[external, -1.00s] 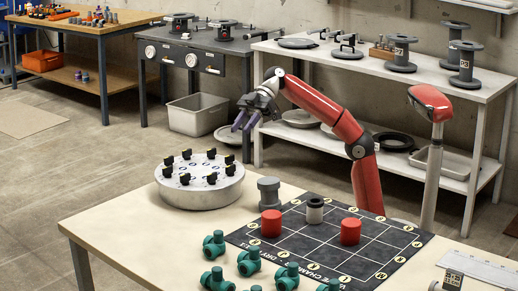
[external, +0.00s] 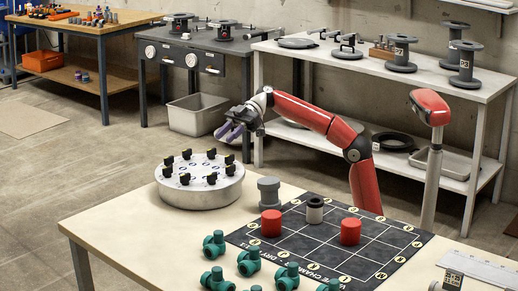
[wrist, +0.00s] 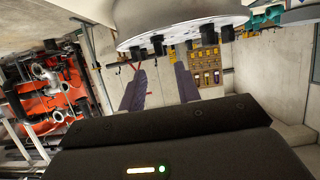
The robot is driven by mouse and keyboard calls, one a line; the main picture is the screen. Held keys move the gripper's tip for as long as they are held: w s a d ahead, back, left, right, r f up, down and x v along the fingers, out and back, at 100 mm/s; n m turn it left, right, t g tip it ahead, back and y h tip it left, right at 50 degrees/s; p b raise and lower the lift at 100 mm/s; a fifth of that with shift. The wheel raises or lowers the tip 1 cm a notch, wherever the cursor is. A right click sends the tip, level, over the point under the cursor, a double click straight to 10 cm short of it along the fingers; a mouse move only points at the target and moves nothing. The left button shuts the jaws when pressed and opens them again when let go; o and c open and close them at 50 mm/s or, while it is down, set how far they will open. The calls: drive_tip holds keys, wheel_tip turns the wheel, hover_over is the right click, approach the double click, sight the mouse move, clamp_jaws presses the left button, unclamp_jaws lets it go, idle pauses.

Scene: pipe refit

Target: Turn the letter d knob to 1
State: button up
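A round grey-white drum (external: 198,190) stands at the left end of the near table, with several black knobs (external: 185,178) in a ring on its top. The letters by the knobs are too small to read, so I cannot tell which is knob d. My gripper (external: 229,131) is in the air above and behind the drum, touching nothing. In the wrist view its two dark fingers (wrist: 160,88) are apart with nothing between them. The drum (wrist: 180,14) and several black knobs (wrist: 158,44) show at the top there.
A black grid mat (external: 330,235) with two red cylinders (external: 271,223) lies right of the drum. A grey flanged spool (external: 268,190) stands close to the drum's right side. Several green valve fittings (external: 249,262) are in front. The air above the drum is clear.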

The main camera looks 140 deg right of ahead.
sight(212, 154)
drive_tip(key=x, duration=0.6)
drive_tip(key=shift+w+f, duration=0.15)
drive_tip(key=shift+c, duration=0.2)
clamp_jaws()
